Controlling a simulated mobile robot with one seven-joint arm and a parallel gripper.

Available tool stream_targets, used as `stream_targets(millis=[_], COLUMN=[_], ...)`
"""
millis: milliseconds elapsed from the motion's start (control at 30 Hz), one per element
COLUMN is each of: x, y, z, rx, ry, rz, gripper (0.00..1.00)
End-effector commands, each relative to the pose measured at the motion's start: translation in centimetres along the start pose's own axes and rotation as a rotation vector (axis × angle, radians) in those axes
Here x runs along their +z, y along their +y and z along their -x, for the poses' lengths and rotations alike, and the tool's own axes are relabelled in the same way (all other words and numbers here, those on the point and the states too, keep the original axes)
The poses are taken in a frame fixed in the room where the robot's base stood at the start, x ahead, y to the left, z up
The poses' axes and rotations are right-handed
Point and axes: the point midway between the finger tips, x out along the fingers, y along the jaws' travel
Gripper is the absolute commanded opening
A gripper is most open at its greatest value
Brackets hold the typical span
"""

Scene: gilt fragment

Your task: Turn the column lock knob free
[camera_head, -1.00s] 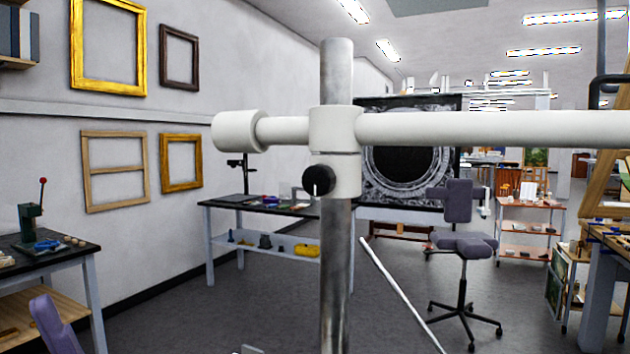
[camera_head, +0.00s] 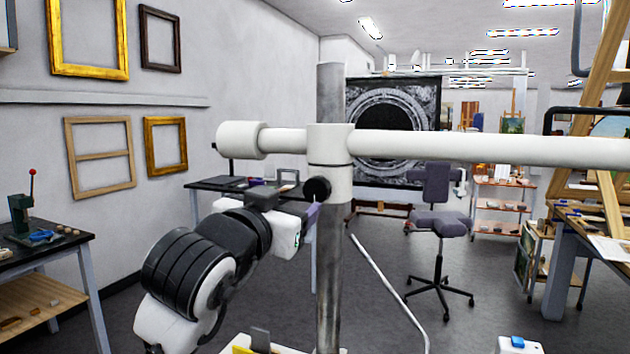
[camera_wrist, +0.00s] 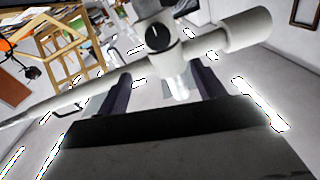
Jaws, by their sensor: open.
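The column lock knob (camera_head: 317,188) is a round black knob on the white collar (camera_head: 330,160) around the upright metal column (camera_head: 330,270). In the wrist view the knob (camera_wrist: 157,37) shows a white mark line on its face, and the column runs up between the fingers. My gripper (camera_wrist: 160,88) is open, with its two dark fingers apart and nothing between them.
A long white crossbar (camera_head: 470,148) runs right from the collar, with a short white end (camera_head: 240,140) at left. A bench (camera_head: 215,186) stands behind the column. A grey chair (camera_head: 440,220) and a slanted white rod (camera_head: 385,285) are to the right. Open floor lies between.

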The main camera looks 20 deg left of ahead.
Motion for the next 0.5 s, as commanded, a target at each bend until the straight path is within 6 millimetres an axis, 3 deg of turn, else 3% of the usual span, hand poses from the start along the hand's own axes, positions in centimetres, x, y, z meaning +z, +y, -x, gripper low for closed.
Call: stream_targets(millis=[233,500], x=[0.3,0.3], y=[0.1,0.2], z=[-2.4,-8.2], rx=[0.008,0.008], ry=[-0.035,-0.033], rz=[-0.002,-0.002], gripper=[0.68,0.68])
